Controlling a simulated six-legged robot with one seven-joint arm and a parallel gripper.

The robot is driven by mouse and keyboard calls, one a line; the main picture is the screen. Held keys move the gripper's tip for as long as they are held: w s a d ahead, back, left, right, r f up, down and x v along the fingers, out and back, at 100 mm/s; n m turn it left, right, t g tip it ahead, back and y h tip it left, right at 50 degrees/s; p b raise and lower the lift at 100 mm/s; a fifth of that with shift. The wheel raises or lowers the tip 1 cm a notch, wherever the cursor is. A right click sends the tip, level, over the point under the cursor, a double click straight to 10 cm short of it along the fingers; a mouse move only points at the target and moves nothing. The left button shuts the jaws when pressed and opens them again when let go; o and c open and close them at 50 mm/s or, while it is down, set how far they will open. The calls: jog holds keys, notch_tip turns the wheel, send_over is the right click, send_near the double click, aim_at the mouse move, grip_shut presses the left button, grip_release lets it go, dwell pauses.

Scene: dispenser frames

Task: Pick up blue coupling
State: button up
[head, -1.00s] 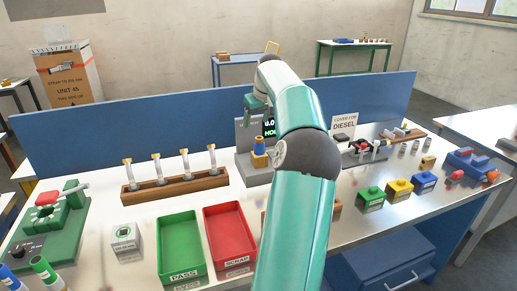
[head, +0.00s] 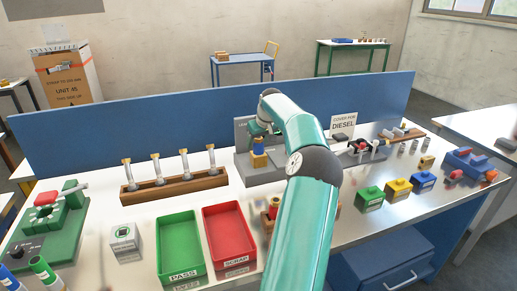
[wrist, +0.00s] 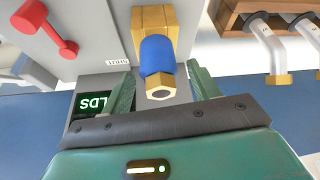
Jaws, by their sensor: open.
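The blue coupling (wrist: 157,56) has a blue body with a brass hex end and sits on a brass block at the grey test station. In the head view the blue coupling (head: 259,161) stands upright, directly below my gripper (head: 264,136). In the wrist view my gripper (wrist: 152,92) is open, with one green finger on each side of the coupling's hex end. I cannot tell whether either finger touches it. In the head view my arm hides part of the station.
A wooden rack (head: 176,187) with several upright pipe pieces stands left of the station. Green (head: 179,248) and red (head: 230,236) trays lie in front. A red lever (wrist: 57,32) is on the station. A blue panel (head: 80,160) runs behind the bench.

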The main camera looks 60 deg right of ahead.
jog(key=shift+x, duration=1)
jog(key=shift+c, duration=0.4)
grip_shut()
jog(key=shift+r, duration=0.85)
jog(key=s+a+r, duration=0.3)
jog(key=s+r, duration=0.3)
jog(key=r, duration=0.2)
jog(key=s+a+r, duration=0.4)
jog(key=s+r, duration=0.2)
jog(key=r, duration=0.3)
